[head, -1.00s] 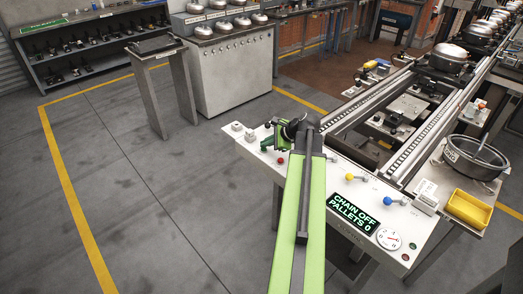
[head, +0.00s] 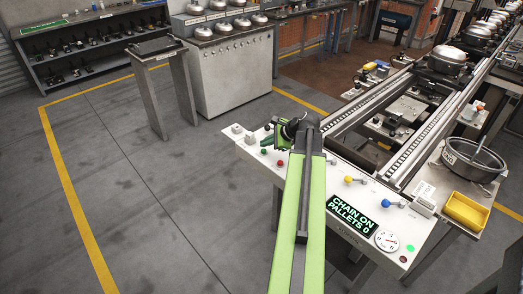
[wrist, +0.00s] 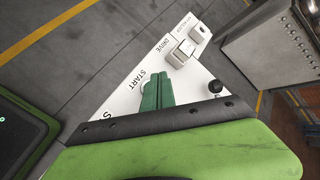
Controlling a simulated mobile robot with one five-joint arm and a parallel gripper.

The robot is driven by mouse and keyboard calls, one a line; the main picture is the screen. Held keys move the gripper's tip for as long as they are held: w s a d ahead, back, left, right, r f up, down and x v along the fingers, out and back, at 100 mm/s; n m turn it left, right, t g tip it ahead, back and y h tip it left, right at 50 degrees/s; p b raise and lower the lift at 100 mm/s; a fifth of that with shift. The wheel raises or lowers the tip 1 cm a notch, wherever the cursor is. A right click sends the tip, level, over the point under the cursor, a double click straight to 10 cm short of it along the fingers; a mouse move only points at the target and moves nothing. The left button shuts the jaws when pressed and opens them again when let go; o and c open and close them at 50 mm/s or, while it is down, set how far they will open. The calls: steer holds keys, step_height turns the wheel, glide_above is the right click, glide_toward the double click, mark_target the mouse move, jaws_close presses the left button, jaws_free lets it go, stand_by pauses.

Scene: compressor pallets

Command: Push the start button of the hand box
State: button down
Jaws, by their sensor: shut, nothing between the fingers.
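My gripper (head: 267,141) is over the left end of the white control panel (head: 330,185). Its green fingers are shut and empty. In the wrist view the fingertips (wrist: 159,78) come down on the panel beside the printed word START (wrist: 152,79). They cover most of the spot where the start button is. Only a pale round edge (wrist: 144,88) shows at their left, and I cannot tell whether they touch it. The panel's display (head: 351,214) reads CHAIN ON, PALLETS 0. A green lamp (head: 410,248) at the panel's right end is lit.
A light switch block (wrist: 182,52) stands by the word DRIVE, close to the fingers. A dark knob (wrist: 215,86) is to their right. A conveyor (head: 400,110) lies behind; open floor is left.

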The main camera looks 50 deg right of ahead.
mark_target(266, 151)
step_height(266, 151, up, 5)
steer(key=p, duration=0.5)
stand_by(0.3)
stand_by(0.4)
